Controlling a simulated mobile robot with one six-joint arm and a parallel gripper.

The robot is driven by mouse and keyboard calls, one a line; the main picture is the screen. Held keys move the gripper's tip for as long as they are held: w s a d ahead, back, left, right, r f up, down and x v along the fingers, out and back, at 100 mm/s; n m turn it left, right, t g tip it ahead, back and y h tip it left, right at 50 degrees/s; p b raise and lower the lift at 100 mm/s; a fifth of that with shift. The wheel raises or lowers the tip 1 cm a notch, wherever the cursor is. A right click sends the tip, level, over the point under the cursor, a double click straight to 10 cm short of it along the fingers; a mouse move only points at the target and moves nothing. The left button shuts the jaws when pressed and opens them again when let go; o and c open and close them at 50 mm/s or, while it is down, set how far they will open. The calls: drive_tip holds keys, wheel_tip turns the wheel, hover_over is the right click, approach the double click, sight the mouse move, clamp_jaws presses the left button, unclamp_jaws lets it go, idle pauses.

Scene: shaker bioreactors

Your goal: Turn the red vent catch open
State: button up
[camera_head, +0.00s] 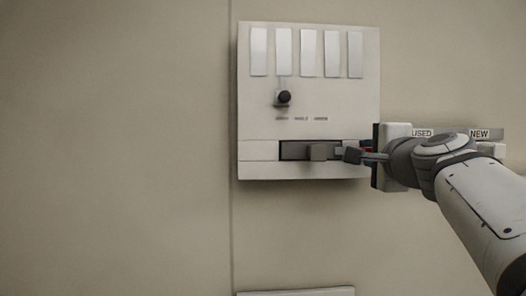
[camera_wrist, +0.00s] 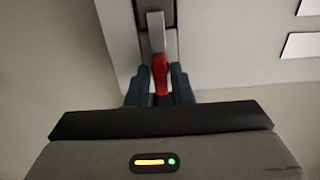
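The red vent catch (camera_wrist: 160,72) is a narrow upright piece in the middle of the wrist view, just below a grey bar (camera_wrist: 156,32) in a recess of the panel. My gripper (camera_wrist: 160,82) has one blue-grey finger on each side of the catch. In the head view my gripper (camera_head: 360,151) reaches from the right to the lower right edge of the white panel (camera_head: 330,112). Only a speck of red shows there; the rest of the catch is hidden by my gripper.
The panel has several pale upright strips (camera_head: 308,53), a black knob (camera_head: 284,97) and a dark slot (camera_head: 292,150) with a grey block (camera_head: 318,152). A shelf labelled USED and NEW (camera_head: 480,134) is on the right, partly behind my arm. The left wall is bare.

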clamp_jaws()
drive_tip(key=shift+f+n+b, duration=0.15)
drive_tip(key=shift+n+b, duration=0.15)
drive_tip(key=shift+b, duration=0.25)
drive_tip(key=n+b, duration=1.6)
drive_tip(key=n, duration=0.1)
drive_tip(key=shift+b, duration=0.3)
drive_tip(key=shift+n, duration=0.3)
